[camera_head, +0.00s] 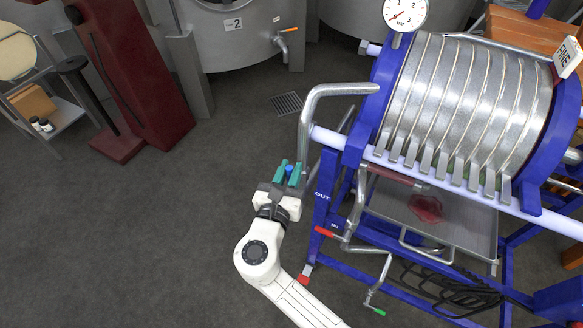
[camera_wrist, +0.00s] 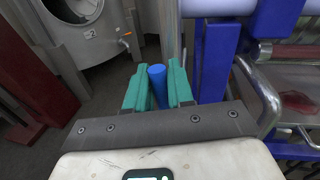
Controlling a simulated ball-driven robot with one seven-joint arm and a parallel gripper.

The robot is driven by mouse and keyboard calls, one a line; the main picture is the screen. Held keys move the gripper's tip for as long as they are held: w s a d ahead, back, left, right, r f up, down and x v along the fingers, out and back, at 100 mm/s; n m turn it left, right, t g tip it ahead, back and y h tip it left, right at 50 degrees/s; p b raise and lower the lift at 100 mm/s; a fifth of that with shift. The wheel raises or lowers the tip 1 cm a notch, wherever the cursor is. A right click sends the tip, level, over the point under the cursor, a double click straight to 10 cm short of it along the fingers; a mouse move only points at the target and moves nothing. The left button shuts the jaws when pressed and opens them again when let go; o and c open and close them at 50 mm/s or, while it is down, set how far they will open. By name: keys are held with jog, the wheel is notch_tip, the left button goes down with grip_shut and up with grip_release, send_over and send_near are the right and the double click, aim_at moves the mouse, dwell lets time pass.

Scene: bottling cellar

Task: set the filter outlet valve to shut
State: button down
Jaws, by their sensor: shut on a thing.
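The plate filter (camera_head: 455,110) stands at the right in a blue frame. A bent metal pipe (camera_head: 335,89) leaves its left end and runs down to near my gripper (camera_head: 290,175). An "OUT" label (camera_head: 322,195) is on the frame to the right of my gripper. My gripper's green fingers are shut on a blue handle (camera_head: 289,170), which seems to be the outlet valve's. In the wrist view the blue handle (camera_wrist: 157,85) stands between the two fingers (camera_wrist: 157,92). The valve body is mostly hidden behind my gripper, so its setting cannot be told.
A gauge (camera_head: 405,14) sits on top. A tray (camera_head: 455,225) is under the plates. Tank 2 (camera_head: 232,45) stands behind.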

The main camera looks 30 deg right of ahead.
jog(key=w+a+f+n+g+p, duration=0.3)
jog(key=w+f+n+p, duration=0.2)
jog(key=n+p, duration=0.5)
jog(key=shift+w+a+f+n+g+h, duration=0.25)
jog(key=shift+f+n, duration=0.7)
jog(key=shift+n, duration=1.55)
jog(key=shift+s+a+f, duration=0.1)
jog(key=shift+s+a, duration=0.05)
jog(key=c, duration=1.1)
grip_release()
jog(key=shift+a, duration=0.1)
jog(key=p+v, duration=0.1)
jog(key=v, duration=0.9)
jog(key=shift+s+a+p, duration=0.15)
jog(key=shift+a+p, duration=0.1)
jog(key=shift+p, duration=0.05)
